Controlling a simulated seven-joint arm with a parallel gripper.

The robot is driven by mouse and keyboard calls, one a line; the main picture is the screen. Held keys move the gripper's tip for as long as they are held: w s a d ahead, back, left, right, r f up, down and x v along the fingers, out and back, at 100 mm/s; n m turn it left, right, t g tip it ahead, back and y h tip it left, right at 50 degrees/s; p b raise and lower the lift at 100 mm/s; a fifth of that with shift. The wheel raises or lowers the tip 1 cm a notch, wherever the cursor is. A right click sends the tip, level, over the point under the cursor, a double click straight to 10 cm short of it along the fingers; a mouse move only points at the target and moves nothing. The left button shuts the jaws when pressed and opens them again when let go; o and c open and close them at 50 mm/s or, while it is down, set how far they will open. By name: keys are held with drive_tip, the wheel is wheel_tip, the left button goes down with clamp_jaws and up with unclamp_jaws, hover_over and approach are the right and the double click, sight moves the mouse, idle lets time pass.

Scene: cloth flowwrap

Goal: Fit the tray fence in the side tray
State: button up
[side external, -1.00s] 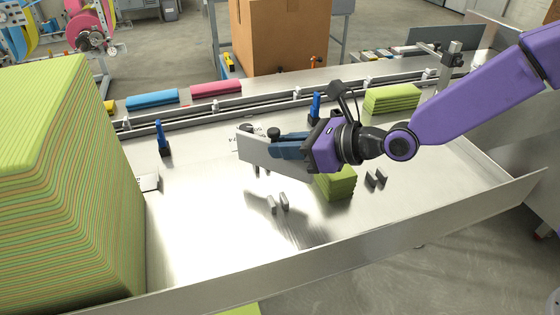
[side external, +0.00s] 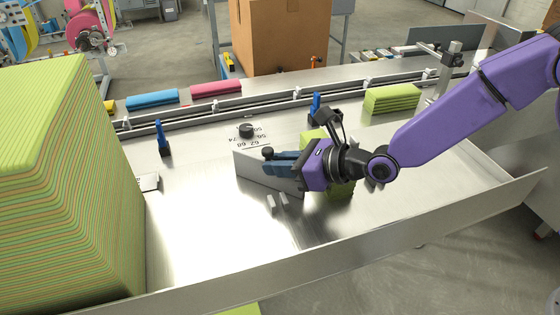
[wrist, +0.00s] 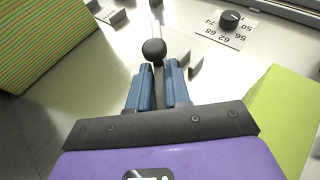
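The tray fence (side external: 262,172) is a grey metal plate with a black knob (side external: 267,152) on top. My gripper (side external: 285,163) is shut on it; in the wrist view the blue fingers (wrist: 158,90) sit on both sides of the thin plate, with the knob (wrist: 153,50) just beyond them. The fence is held upright, low over the side tray (side external: 200,235). A pair of small grey lugs (side external: 277,203) stands on the tray by the fence's lower edge; I cannot tell whether the fence touches them. A stack of green cloths (side external: 342,188) is partly hidden behind my gripper.
A black dial with a printed number scale (side external: 247,132) lies behind the fence. A tall green cloth stack (side external: 60,190) fills the left. Blue clips (side external: 163,140) stand along the conveyor. The tray's front wall (side external: 330,243) is raised; its front left floor is clear.

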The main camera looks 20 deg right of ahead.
drive_tip(key=o, duration=0.3)
drive_tip(key=shift+o, duration=0.2)
drive_tip(key=shift+r, duration=0.15)
drive_tip(key=shift+s+d+r, duration=0.15)
drive_tip(key=v, duration=1.1)
drive_tip(key=shift+s+d, duration=0.2)
drive_tip(key=shift+r, duration=0.15)
drive_tip(key=shift+w, duration=0.1)
